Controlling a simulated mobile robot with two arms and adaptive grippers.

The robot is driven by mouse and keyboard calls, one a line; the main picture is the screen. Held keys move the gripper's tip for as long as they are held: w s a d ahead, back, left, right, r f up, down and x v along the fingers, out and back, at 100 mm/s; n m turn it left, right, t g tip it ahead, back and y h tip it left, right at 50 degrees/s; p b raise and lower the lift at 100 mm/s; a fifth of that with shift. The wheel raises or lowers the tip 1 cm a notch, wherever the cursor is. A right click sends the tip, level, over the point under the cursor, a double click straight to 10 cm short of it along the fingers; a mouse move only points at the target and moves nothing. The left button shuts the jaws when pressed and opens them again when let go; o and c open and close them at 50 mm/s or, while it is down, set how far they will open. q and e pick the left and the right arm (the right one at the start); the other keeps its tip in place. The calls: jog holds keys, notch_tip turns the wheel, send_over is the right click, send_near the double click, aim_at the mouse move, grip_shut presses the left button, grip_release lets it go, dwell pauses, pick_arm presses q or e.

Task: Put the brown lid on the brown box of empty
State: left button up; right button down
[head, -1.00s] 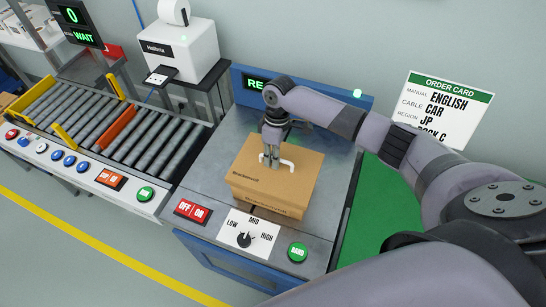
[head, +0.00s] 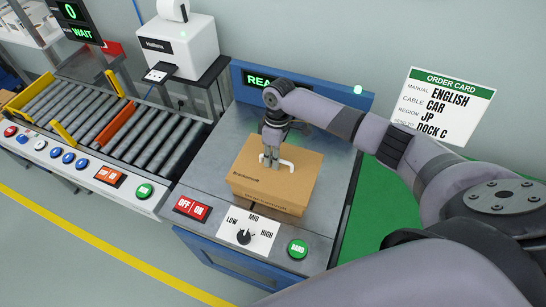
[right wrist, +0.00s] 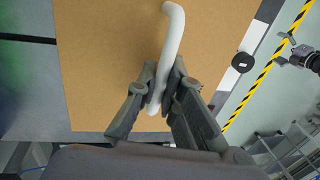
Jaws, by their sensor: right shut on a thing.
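The brown lid (head: 302,176) lies flat over the brown box (head: 265,201) on the metal top of the station. No clear gap shows between them from here; whether the lid is fully seated I cannot tell. The lid has a white handle (head: 289,165). My right gripper (head: 270,162) points down and is shut on this handle. In the right wrist view, the fingers (right wrist: 165,88) close around the white handle (right wrist: 172,40) above the brown lid (right wrist: 110,60). The inside of the box is hidden. My left gripper is not in view.
The station (head: 215,155) has an OFF/ON switch (head: 192,208), a LOW/MID/HIGH dial (head: 244,237) and a green BAND button (head: 297,249) at its front. A roller conveyor (head: 95,110) and a white printer (head: 185,45) stand to the left. An order card (head: 442,105) is at right.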

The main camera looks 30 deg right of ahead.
jog(key=shift+f, duration=0.5)
dwell(0.4)
jog(key=c, duration=1.6)
grip_release()
jog(key=shift+c, duration=0.2)
jog(key=shift+r, duration=0.1)
notch_tip(320, 180, up, 12)
jog(key=w+d, duration=0.1)
jog(key=shift+w+d+f, duration=0.2)
jog(key=shift+w+d, duration=0.05)
jog(key=shift+d, duration=0.1)
